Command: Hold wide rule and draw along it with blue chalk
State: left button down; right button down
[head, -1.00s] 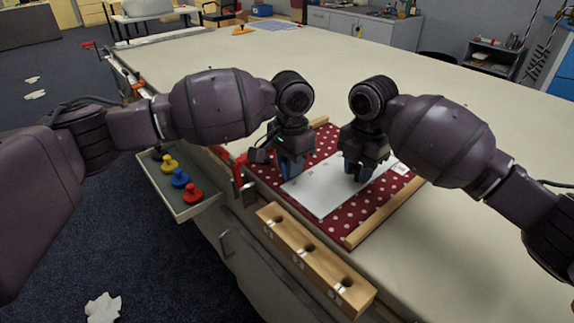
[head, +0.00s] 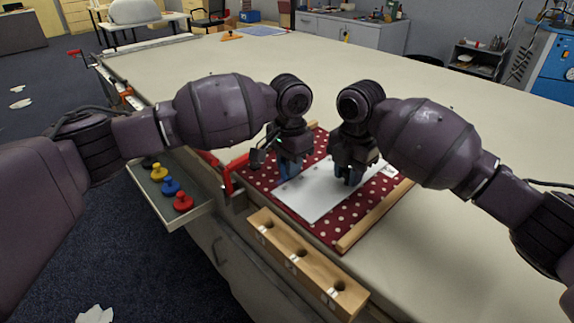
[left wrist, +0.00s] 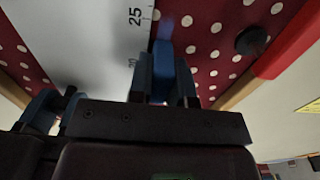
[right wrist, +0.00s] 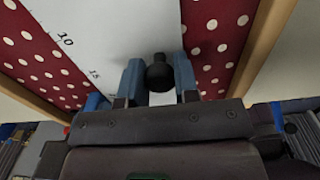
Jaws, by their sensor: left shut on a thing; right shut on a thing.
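The wide rule (head: 315,200) is a white plate lying on red cloth with white dots (head: 330,232). My right gripper (head: 349,178) is shut on the rule's dark knob (right wrist: 159,73), with the rule flat beneath it. My left gripper (head: 289,175) is shut on the blue chalk (left wrist: 160,82), beside the rule's far long edge. In the left wrist view the chalk is close to the edge by the number 25, and a faint blue streak (left wrist: 166,25) shows on the cloth ahead of it.
Wooden strips (head: 372,218) flank the cloth. A wooden block with holes (head: 300,260) sits at the table's near edge. A side tray (head: 195,215) holds yellow (head: 158,170), blue (head: 171,186) and red (head: 183,202) pieces. A red clamp (head: 232,172) stands nearby.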

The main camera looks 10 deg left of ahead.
aim_at(322, 156)
pick_arm(q)
jog(key=shift+w+d+f, duration=0.1)
jog(key=shift+w+d, duration=0.35)
jog(key=shift+w, duration=0.1)
jog(key=shift+w+d, duration=0.1)
jog(key=shift+w+d, duration=0.55)
jog(key=shift+w, duration=0.25)
jog(key=shift+w+d, duration=0.55)
jog(key=shift+w, duration=0.2)
jog(key=shift+w, duration=0.1)
jog(key=shift+w+d, duration=0.55)
jog(key=shift+w, duration=0.15)
jog(key=shift+w+d, duration=0.1)
jog(key=shift+w+d, duration=0.5)
jog(key=shift+w, duration=0.25)
jog(key=shift+w+d, duration=0.55)
jog(key=shift+w, duration=0.2)
